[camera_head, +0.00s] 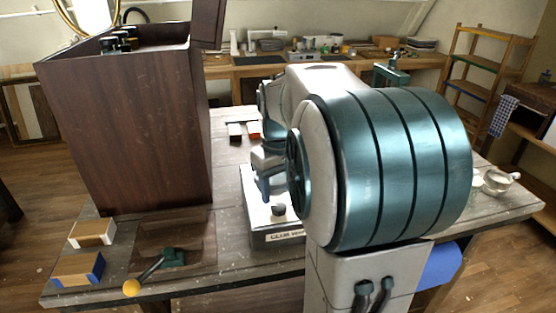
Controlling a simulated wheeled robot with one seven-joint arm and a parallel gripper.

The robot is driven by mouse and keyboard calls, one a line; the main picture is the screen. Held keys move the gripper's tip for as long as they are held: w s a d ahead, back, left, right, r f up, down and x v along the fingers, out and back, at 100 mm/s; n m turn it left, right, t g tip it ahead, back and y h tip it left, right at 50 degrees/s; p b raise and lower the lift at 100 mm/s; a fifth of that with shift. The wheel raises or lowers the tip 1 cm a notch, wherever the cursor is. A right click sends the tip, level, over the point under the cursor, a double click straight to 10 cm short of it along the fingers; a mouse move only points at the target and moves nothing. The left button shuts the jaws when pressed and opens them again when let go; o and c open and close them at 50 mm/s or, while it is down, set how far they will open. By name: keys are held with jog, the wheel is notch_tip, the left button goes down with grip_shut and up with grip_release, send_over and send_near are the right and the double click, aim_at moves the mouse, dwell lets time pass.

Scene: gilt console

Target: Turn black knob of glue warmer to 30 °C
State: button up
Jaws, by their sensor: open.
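The glue warmer (258,222) is a pale box with a lettered label on its front, standing on the workbench near the middle of the view. Its black knob (278,209) sits low on the front part, above the label. My large teal and grey arm covers the warmer's right side. My gripper (264,190) shows only partly, left of the arm, above the warmer and a little up and left of the knob. It is open and apart from the knob. The knob's pointer and any temperature marks are too small to read.
A tall dark wooden box (130,130) stands on the workbench at left. Sanding blocks (92,233) and a yellow-ended lever (150,273) lie at the front left. A pale mortar-like bowl (496,181) is at the right. Small dark and red blocks (236,131) lie behind the warmer.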

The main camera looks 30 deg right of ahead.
aim_at(278, 205)
notch_tip(278, 205, up, 9)
jog(key=shift+r, duration=0.2)
dwell(0.5)
jog(key=s+a+f+m+t, duration=0.1)
jog(key=s+a+f+t, duration=0.2)
jog(key=s+a+f, duration=0.9)
jog(key=shift+s+f, duration=0.65)
jog(key=shift+f, duration=0.15)
